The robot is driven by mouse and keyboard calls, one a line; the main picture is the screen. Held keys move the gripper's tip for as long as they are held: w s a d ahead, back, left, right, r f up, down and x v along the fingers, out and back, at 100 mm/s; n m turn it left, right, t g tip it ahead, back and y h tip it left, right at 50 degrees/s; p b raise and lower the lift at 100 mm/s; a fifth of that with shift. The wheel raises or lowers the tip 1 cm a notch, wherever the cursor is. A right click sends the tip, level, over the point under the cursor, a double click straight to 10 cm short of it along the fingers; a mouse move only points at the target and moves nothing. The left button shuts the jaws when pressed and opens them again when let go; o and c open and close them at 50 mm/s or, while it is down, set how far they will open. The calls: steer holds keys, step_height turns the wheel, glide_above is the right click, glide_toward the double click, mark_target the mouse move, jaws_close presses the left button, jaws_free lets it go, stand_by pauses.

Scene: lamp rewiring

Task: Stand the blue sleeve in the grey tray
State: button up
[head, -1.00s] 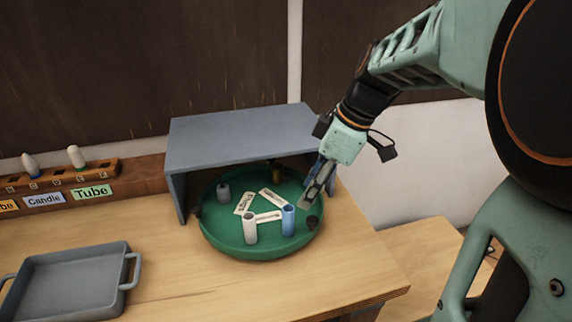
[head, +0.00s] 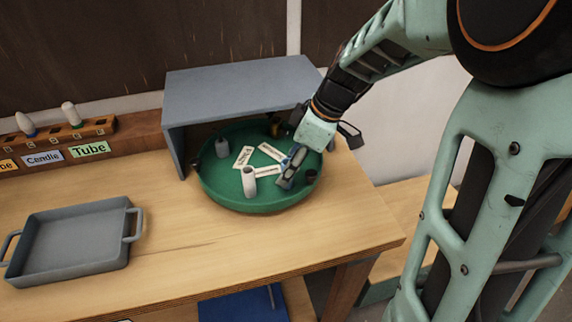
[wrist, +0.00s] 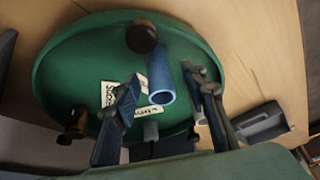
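The blue sleeve (wrist: 166,78) stands on the round green turntable (wrist: 70,70); in the wrist view its open end faces the camera. My gripper (wrist: 165,95) is open, with one finger on each side of the sleeve and gaps visible between. In the head view my gripper (head: 288,180) is low over the right part of the turntable (head: 250,205) and hides the sleeve. The grey tray (head: 66,275) lies empty on the bench at the left, far from my gripper.
A white sleeve (head: 249,182) stands just left of my gripper. A grey sleeve (head: 222,148), dark stubs (head: 311,176) and paper labels are also on the turntable. A grey shelter (head: 235,85) covers its back. Bench between turntable and tray is clear.

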steer(key=shift+a+f, duration=0.1)
steer(key=shift+f, duration=0.15)
steer(key=shift+c, duration=0.7)
steer(key=c, duration=0.8)
steer(key=shift+r, duration=0.2)
